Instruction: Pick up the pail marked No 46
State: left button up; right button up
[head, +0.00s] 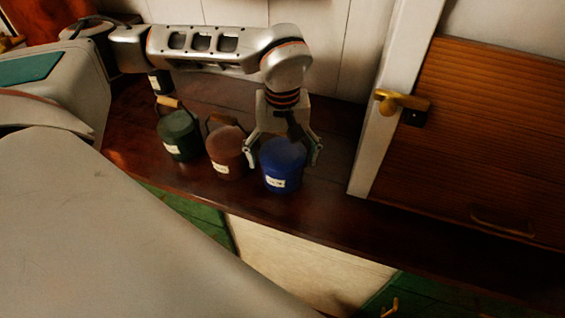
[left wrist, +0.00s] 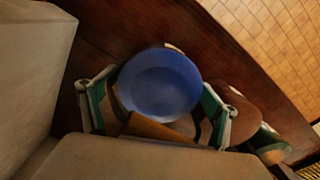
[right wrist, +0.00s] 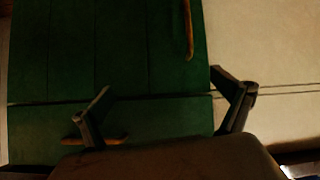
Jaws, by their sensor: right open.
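A blue pail (head: 283,165) with a white label (head: 276,183) stands upright on the dark wooden counter. The label's number is too small to read. My left gripper (head: 283,160) is over this pail, open, with one finger on each side of it. The left wrist view shows the round blue top of the pail (left wrist: 160,83) between the spread fingers, with a brown handle grip (left wrist: 157,128) beside it. My right gripper (right wrist: 165,105) is open and empty, in front of green cupboard doors (right wrist: 150,60).
A brown pail (head: 226,155) stands close left of the blue one, and a green pail (head: 178,137) further left. Another dark labelled pail (head: 158,84) is partly hidden behind my arm. A white post (head: 395,90) and slatted shutter (head: 490,130) are on the right. The counter (head: 325,215) front is clear.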

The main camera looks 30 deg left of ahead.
pick_arm(q)
jog(key=c, duration=1.2)
jog(key=shift+c, duration=0.7)
jog(key=shift+r, duration=0.15)
